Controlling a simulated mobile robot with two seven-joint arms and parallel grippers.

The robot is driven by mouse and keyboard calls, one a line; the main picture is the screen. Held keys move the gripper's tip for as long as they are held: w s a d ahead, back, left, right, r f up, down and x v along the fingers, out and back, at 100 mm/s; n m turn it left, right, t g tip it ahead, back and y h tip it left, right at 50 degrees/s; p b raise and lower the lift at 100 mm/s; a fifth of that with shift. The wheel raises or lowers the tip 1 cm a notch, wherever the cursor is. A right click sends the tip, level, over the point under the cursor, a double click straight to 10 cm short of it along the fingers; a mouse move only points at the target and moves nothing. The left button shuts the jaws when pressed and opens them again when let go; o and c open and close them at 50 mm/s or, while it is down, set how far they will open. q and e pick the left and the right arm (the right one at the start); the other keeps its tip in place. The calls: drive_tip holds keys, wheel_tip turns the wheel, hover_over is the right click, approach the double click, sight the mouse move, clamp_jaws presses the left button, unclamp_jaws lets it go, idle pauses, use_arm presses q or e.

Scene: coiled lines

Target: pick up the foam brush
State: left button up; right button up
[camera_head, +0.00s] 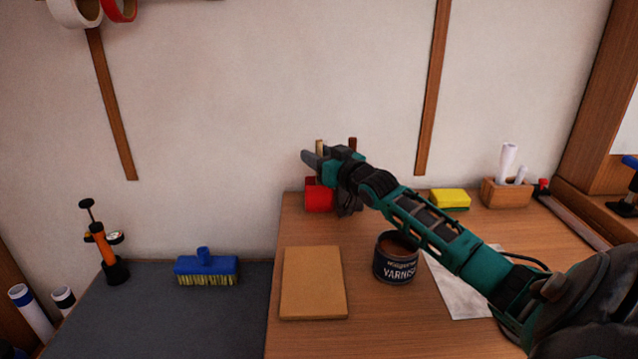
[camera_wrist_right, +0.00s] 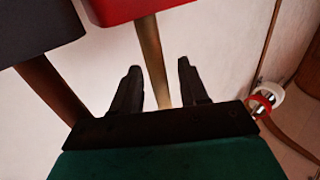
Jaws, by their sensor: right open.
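Two handled tools stand by the wall at the back of the wooden bench. One has a red block head (camera_head: 319,197) and a pale wooden handle (camera_head: 319,146); the head shows in the right wrist view (camera_wrist_right: 130,8). The other has a dark grey head (camera_wrist_right: 38,30) and a brown handle (camera_wrist_right: 55,88), its upper end showing (camera_head: 353,143). I cannot tell for certain which is the foam brush. My right gripper (camera_head: 308,165) is open; in the wrist view the pale handle (camera_wrist_right: 155,62) runs between its fingers (camera_wrist_right: 158,80). Touching is unclear. My left gripper is not in view.
A varnish tin (camera_head: 396,260), a wooden board (camera_head: 313,283) and a yellow sponge (camera_head: 450,199) lie on the bench. A wooden block (camera_head: 506,194) holds white rolls. A blue brush (camera_head: 206,268) lies on the grey surface at left.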

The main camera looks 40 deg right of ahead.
clamp_jaws()
idle(0.4)
